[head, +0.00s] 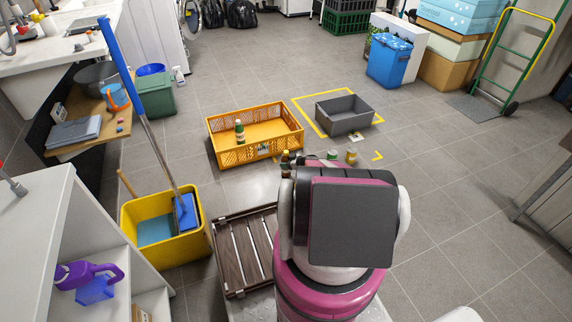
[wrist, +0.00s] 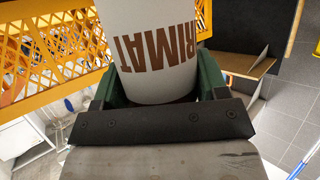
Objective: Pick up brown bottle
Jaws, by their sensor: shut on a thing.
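My gripper (wrist: 157,82) is shut on a bottle with a white label and brown lettering (wrist: 160,50), its green fingers on either side. In the head view the dark brown top of a bottle (head: 285,157) shows just beyond my arm, in front of the orange crate; I take it to be the held brown bottle. My arm hides most of the gripper there. The bottle's lower part and whether it touches the floor cannot be seen.
An orange crate (head: 222,155) holds a small bottle (head: 239,130). A grey bin (head: 345,125) stands on a yellow-marked square. A white-and-green container (head: 332,155) and a brownish jar (head: 351,157) stand right of my arm. A yellow mop bucket (head: 140,255) and wooden slatted crate (head: 245,250) are left.

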